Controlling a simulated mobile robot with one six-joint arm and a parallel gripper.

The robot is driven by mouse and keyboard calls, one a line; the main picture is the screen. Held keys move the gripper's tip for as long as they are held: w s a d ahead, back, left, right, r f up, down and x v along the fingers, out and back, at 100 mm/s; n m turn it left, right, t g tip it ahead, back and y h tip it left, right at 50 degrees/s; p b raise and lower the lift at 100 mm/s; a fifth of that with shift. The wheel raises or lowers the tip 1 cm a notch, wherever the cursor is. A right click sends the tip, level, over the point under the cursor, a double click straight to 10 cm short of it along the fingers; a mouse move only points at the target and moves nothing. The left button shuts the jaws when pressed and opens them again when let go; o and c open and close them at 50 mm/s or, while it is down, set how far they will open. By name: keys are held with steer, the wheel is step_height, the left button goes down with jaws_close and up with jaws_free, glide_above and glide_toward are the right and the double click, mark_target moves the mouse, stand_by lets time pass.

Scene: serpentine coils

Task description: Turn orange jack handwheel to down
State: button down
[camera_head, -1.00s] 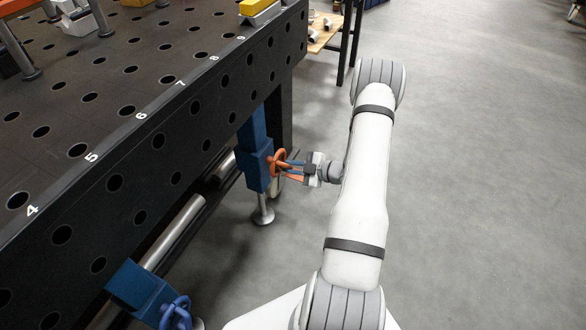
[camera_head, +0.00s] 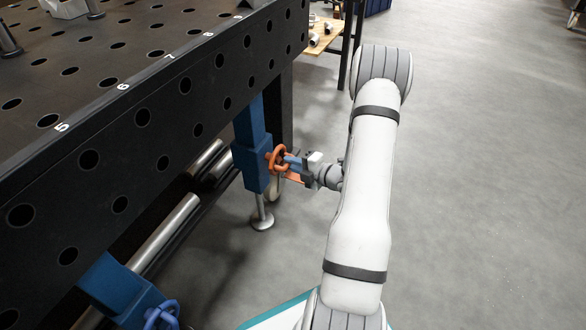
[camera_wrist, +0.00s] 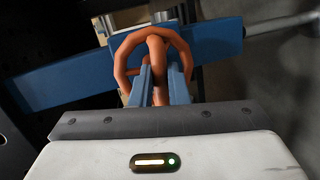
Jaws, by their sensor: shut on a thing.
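The orange jack handwheel (camera_head: 278,159) sits on the side of the blue jack body (camera_head: 250,166), under the edge of the table. In the wrist view the handwheel (camera_wrist: 121,62) is an upright ring with a bar in its middle. My gripper (camera_head: 288,164) reaches it from the right. In the wrist view the blue fingers of my gripper (camera_wrist: 153,80) point at the wheel and are shut on its middle bar. The fingertips are partly hidden by the wheel.
The black perforated table (camera_head: 105,120) fills the left side. A second blue jack with a blue handwheel (camera_head: 162,315) is at the lower left. A wooden bench (camera_head: 325,38) stands at the back. Grey floor on the right (camera_head: 480,170) is clear.

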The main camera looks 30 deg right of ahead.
steer(key=shift+w+n, duration=0.1)
steer(key=shift+n, duration=0.2)
steer(key=c, duration=1.4)
jaws_free()
steer(key=p+v, duration=0.2)
steer(key=v, duration=0.5)
steer(key=shift+s, duration=0.4)
steer(key=shift+d+r, duration=0.1)
steer(key=shift+d, duration=0.05)
